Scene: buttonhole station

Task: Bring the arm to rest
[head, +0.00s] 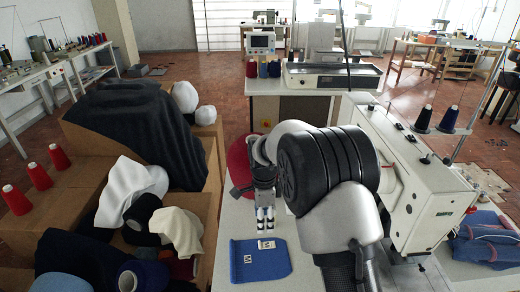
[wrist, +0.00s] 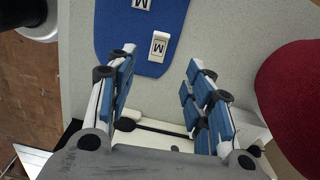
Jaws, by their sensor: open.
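My arm reaches forward over the light table (head: 235,215) in the head view. My gripper (head: 265,222) points down over the table, just behind the blue fabric piece (head: 262,270). In the wrist view my gripper (wrist: 160,58) is open, with nothing held between its blue-padded fingers. The blue fabric (wrist: 180,15) lies beyond the fingertips. How high the fingertips are above the table is hard to tell.
A sewing machine (head: 430,195) stands close to the right of my arm. A red round seat (head: 238,165) is beside the table, also in the wrist view (wrist: 295,100). Cardboard boxes (head: 85,195) with fabrics and thread cones fill the left. A control panel (head: 261,42) stands behind.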

